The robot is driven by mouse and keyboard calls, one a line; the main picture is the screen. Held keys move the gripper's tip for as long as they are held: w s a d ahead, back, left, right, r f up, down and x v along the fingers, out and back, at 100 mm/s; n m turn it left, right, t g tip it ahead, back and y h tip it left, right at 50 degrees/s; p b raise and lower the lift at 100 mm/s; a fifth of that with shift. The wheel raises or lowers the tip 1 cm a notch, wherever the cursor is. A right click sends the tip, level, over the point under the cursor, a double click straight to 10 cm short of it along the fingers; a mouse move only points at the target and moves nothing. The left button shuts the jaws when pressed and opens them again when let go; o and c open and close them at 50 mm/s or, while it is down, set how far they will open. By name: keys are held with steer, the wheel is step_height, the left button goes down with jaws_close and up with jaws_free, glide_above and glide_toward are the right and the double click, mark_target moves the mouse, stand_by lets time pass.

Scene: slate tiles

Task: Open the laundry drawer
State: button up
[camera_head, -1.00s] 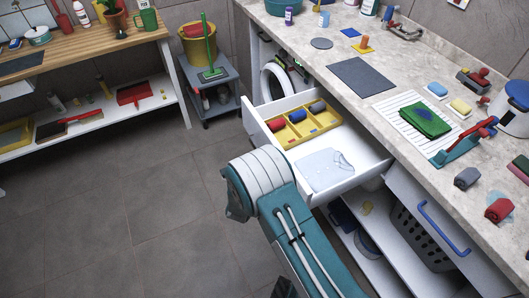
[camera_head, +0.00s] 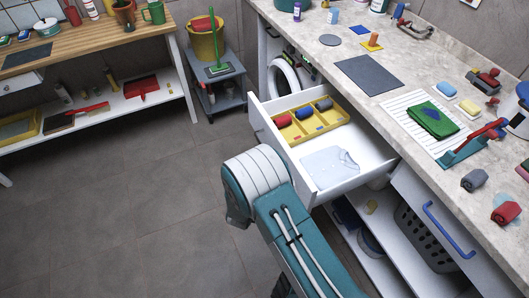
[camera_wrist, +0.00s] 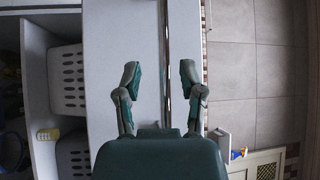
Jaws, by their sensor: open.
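A white drawer (camera_head: 318,189) under the stone counter stands pulled out in the head view. It holds a yellow divided tray (camera_head: 290,134) with several rolled cloths and a folded pale shirt (camera_head: 330,161). To its right is a white panel (camera_head: 412,187) with a blue bar handle (camera_head: 447,230). My gripper is hidden behind my arm in the head view.
A grey laundry basket (camera_head: 421,240) stands on the shelf below the counter. A grey cart (camera_head: 217,92) with a yellow bucket (camera_head: 204,43) and a wooden-topped bench (camera_head: 90,35) stand at the back. The floor (camera_head: 130,215) at left is clear.

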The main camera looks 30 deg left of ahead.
steer(key=s+d+f, duration=0.1)
steer(key=s, duration=0.7)
steer(key=shift+s+f, duration=0.2)
steer(key=shift+s, duration=0.1)
steer(key=shift+s, duration=0.1)
